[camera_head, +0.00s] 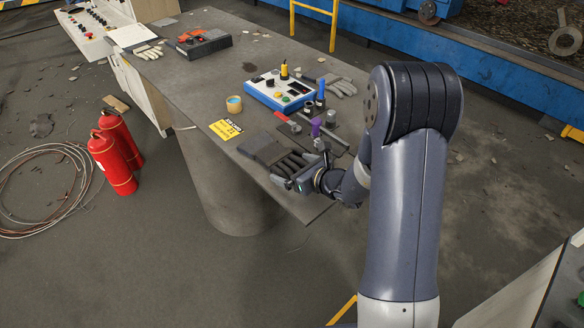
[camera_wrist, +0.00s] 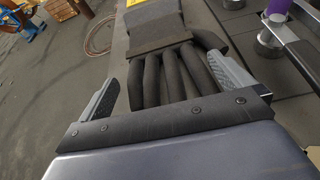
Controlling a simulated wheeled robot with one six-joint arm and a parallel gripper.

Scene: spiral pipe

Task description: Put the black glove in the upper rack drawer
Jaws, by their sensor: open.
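The black glove (camera_head: 268,150) lies flat near the front corner of the grey table, its cuff pointing away from my gripper. In the wrist view the glove (camera_wrist: 155,35) has its fingers toward me. My gripper (camera_head: 298,166) is low over the finger end of the glove. In the wrist view its two jaws (camera_wrist: 163,70) are apart, one on each side of the glove's fingers. The right jaw is close to the thumb; I cannot tell if they touch. I cannot make out an upper rack drawer in either view.
A yellow sign (camera_head: 225,130), a small tin (camera_head: 234,104), a blue-and-white control box (camera_head: 280,90) and grey gloves (camera_head: 342,86) lie on the table. A purple-handled item (camera_head: 315,128) stands right beside my gripper. Red extinguishers (camera_head: 112,165) stand on the floor at left.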

